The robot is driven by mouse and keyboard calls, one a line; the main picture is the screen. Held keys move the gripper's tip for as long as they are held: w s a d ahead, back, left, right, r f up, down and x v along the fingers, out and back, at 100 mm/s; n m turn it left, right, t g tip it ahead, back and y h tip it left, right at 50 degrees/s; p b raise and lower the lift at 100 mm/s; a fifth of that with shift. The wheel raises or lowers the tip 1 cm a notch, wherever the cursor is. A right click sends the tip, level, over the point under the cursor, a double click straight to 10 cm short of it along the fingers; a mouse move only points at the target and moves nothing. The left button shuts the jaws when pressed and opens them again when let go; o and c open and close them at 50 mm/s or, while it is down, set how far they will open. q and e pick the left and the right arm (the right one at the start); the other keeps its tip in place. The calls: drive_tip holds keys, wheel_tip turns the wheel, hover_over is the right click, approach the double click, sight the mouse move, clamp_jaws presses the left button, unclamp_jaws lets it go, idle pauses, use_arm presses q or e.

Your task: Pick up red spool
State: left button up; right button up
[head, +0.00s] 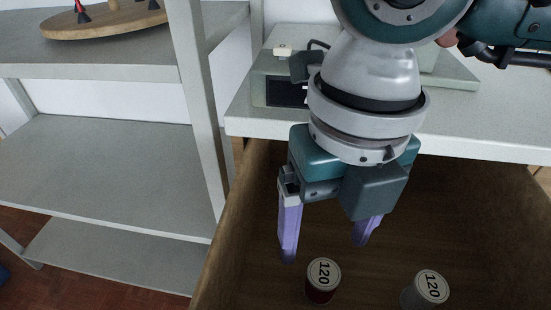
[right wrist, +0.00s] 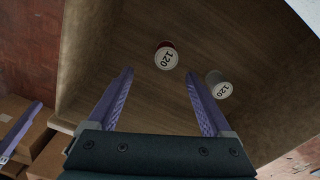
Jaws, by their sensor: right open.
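The red spool (head: 321,281) stands upright in an open wooden drawer (head: 226,262), its pale top marked 120. It also shows in the right wrist view (right wrist: 166,56), ahead of the fingertips and between their lines. A grey-white spool (head: 426,289), also marked 120, stands to its right, and shows in the right wrist view (right wrist: 218,85) near the right finger. My right gripper (head: 327,250) is open and empty, its purple fingers pointing down into the drawer above and behind the red spool. It also shows in the right wrist view (right wrist: 160,83).
A white table (head: 470,125) lies behind the drawer, with a machine (head: 272,75) on it. Grey shelves (head: 105,160) stand at the left, with a round wooden board (head: 105,22) on top. Cardboard boxes (right wrist: 52,158) show at lower left in the right wrist view.

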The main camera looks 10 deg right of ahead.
sight(324, 279)
drive_tip(key=f, duration=0.3)
drive_tip(key=f+b, duration=0.1)
drive_tip(key=f, duration=0.2)
drive_tip(key=d+f, duration=0.1)
drive_tip(key=f, duration=0.3)
drive_tip(key=shift+s+b, duration=0.15)
drive_tip(key=shift+b, duration=0.15)
drive_tip(key=shift+r, duration=0.1)
clamp_jaws()
